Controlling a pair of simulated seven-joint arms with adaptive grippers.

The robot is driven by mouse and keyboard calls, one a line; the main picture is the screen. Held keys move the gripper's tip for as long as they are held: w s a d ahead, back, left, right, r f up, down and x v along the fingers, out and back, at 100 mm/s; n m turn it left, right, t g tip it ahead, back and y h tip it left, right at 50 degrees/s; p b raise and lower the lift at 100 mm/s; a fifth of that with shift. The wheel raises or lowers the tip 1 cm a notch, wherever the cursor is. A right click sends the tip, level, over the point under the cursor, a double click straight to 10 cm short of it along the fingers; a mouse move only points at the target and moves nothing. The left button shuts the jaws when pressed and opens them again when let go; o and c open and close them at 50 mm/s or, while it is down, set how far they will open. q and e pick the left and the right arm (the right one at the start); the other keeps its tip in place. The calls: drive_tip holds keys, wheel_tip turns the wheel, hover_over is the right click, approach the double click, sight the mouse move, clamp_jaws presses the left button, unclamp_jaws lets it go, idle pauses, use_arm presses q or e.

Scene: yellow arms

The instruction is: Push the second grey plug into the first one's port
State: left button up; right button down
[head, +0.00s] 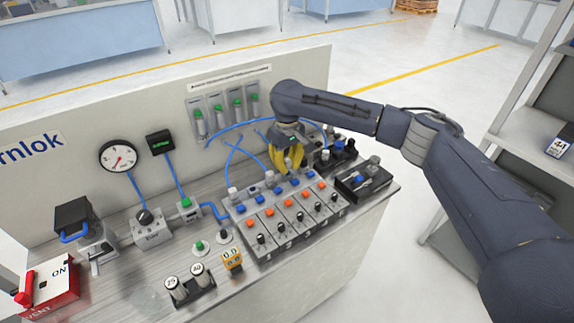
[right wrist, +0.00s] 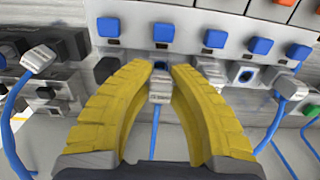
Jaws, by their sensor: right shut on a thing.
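My right gripper (head: 290,155), with yellow curved fingers, is at the back edge of the valve block (head: 262,215). In the right wrist view its fingers (right wrist: 164,70) are shut on a grey plug (right wrist: 160,90) with a blue cable trailing toward the camera. The plug's front end points at a dark port (right wrist: 160,66) below a blue button; a dark part of the port shows above the plug, and I cannot tell how deep it sits. Another grey plug (right wrist: 39,58) is at the left and one (right wrist: 290,87) at the right, both with blue cables. My left gripper is out of view.
Blue buttons (right wrist: 215,38) line the block above the ports. An uncovered round port (right wrist: 246,75) shows right of the fingers. Blue tubes (head: 238,150) loop behind the block near a back panel with green-topped cylinders (head: 220,115). A black tray (head: 362,181) stands at the right.

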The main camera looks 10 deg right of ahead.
drive_tip(key=shift+s+f, duration=0.1)
drive_tip(key=shift+f, duration=1.15)
idle(0.5)
drive_tip(key=c, duration=1.3)
unclamp_jaws()
drive_tip(key=shift+r, duration=0.15)
drive_tip(key=shift+r, duration=4.45)
